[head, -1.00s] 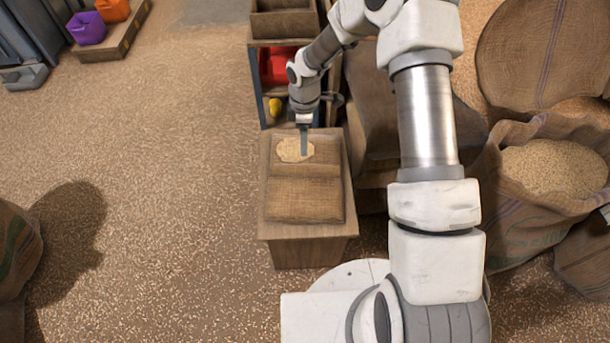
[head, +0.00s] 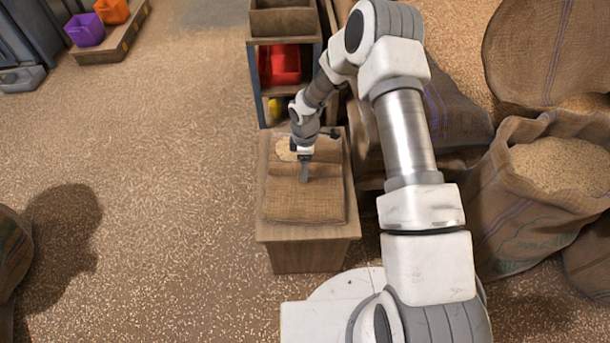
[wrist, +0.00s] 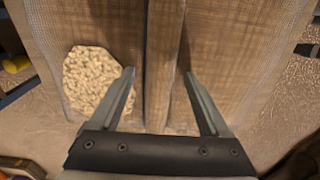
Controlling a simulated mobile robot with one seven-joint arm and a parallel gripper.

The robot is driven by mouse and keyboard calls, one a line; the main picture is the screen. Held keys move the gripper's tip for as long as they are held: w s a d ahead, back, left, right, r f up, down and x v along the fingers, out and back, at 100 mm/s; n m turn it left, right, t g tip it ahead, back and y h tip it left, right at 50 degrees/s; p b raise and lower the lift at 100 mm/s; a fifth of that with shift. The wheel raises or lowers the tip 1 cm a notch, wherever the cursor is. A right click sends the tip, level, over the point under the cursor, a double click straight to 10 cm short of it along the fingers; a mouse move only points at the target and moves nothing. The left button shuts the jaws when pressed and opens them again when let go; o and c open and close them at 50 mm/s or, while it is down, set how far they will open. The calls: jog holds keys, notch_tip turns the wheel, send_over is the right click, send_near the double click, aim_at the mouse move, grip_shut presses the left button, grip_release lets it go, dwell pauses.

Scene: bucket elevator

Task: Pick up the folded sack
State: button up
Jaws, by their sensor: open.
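The folded sack (head: 290,205) is brown burlap and lies flat on a wooden stand (head: 312,255) in the head view. My gripper (head: 304,180) points down at the middle of the sack. In the wrist view the sack (wrist: 225,40) fills the upper part, with a raised fold (wrist: 163,50) running lengthwise. My gripper (wrist: 160,74) is open there, its two fingers on either side of the fold. Whether the fingertips touch the cloth I cannot tell. A pale patch of grain (wrist: 95,82) shows left of the fingers, partly hidden by the left one.
A shelf with bins (head: 283,22) and a red container (head: 280,65) stands behind the stand. Full sacks, one open with grain (head: 560,165), crowd the right. Purple (head: 85,30) and orange (head: 112,11) containers sit far left. The floor at left is mostly clear.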

grip_shut()
dwell(0.4)
jog(key=shift+w, duration=0.1)
dwell(0.9)
